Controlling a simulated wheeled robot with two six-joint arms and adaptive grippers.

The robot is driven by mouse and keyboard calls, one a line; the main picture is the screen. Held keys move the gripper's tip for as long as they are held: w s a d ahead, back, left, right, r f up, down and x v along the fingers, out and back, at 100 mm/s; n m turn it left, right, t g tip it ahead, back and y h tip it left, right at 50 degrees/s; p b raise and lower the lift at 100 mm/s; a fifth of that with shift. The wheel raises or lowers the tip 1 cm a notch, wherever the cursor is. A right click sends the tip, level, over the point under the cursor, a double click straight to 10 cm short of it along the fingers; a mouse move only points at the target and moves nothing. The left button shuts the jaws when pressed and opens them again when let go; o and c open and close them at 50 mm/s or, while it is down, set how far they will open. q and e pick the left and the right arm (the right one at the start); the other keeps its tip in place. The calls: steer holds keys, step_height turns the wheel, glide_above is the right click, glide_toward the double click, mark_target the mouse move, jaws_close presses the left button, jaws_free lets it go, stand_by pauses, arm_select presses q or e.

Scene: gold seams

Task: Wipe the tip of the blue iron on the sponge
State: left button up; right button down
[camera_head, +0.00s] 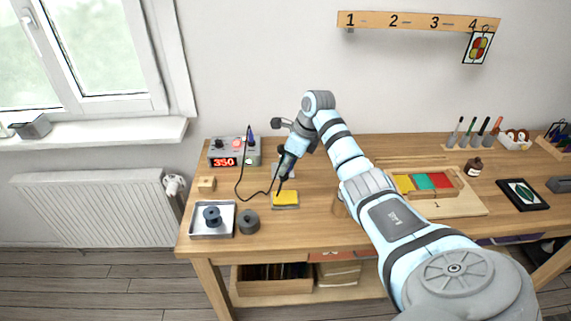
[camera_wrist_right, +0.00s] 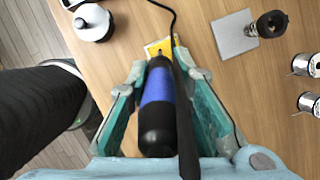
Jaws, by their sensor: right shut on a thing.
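The blue iron (camera_wrist_right: 157,100) has a black handle with a blue band. My right gripper (camera_wrist_right: 168,95) is shut on it, with a finger on either side of the handle. In the head view the right gripper (camera_head: 290,153) points down, and the dark front of the iron (camera_head: 280,186) reaches down to the yellow sponge (camera_head: 285,197). The sponge lies in a shallow holder on the table and also shows past the iron in the wrist view (camera_wrist_right: 153,48). The iron hides its tip in the wrist view, so I cannot tell whether it touches the sponge. My left gripper is out of view.
A station reading 350 (camera_head: 224,161) stands at the back left, and a dark cable (camera_head: 238,188) loops from it. A wooden board (camera_head: 455,208) lies right.

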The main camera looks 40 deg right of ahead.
steer(key=shift+f+b, duration=0.35)
steer(key=shift+f, duration=0.2)
stand_by(0.4)
stand_by(0.5)
